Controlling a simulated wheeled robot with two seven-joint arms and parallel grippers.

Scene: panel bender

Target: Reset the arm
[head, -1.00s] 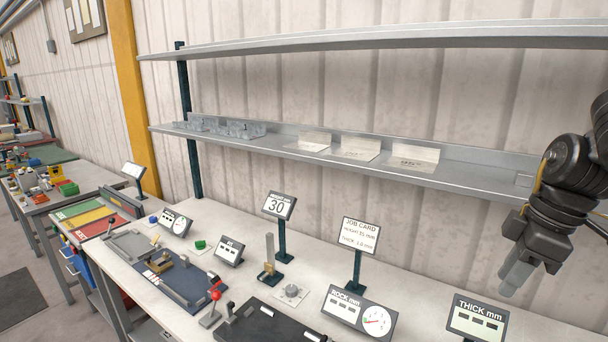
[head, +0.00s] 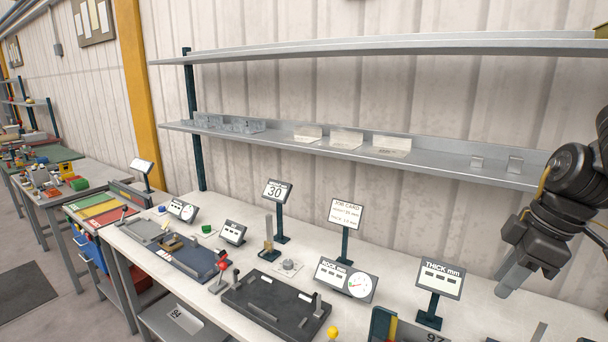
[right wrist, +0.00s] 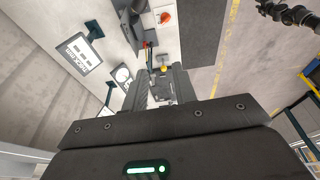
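My right gripper (head: 506,286) hangs at the right of the head view, pointing down in front of the shelf and over the right part of the bench. In the right wrist view its two fingers (right wrist: 160,90) stand apart with a gap between them, and nothing is held. A dark jointed arm, probably my left one, shows small at the top right of the right wrist view. Its gripper is too small to read, and the head view does not show it.
A white bench (head: 300,262) bears a dark fixture (head: 268,306), a job card sign (head: 346,214), a dial display (head: 345,279) and a thickness display (head: 441,279). A grey shelf (head: 440,171) with small bent parts runs behind. Free floor (head: 70,312) lies at the lower left.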

